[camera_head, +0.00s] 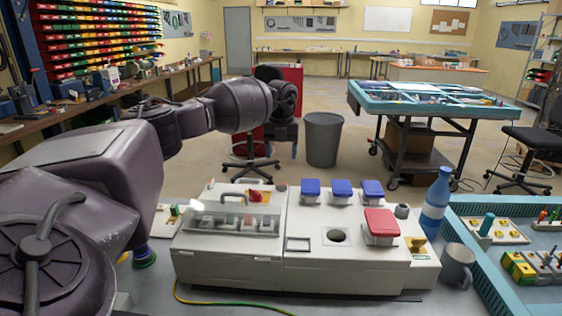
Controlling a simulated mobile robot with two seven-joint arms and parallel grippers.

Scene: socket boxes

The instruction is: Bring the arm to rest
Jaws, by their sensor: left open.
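My left arm comes in from the left and reaches across to the middle of the view. Its gripper (282,148) hangs at the arm's far end, pointing down, small and dark against the red cabinet and floor. It is open, and I see nothing held in it. In the picture it lies above the socket box (345,268) on the table and does not appear to touch it. The box has blue covers (341,188), a red cover (380,223) and a clear lid (232,212). My right gripper is not in view.
A blue bottle (435,205) and a grey mug (457,264) stand right of the box, beside a blue tray (480,265) with parts. A green-yellow cable (225,304) lies in front. Behind are a stool (250,168), a bin (323,140) and a blue-topped trolley (440,112).

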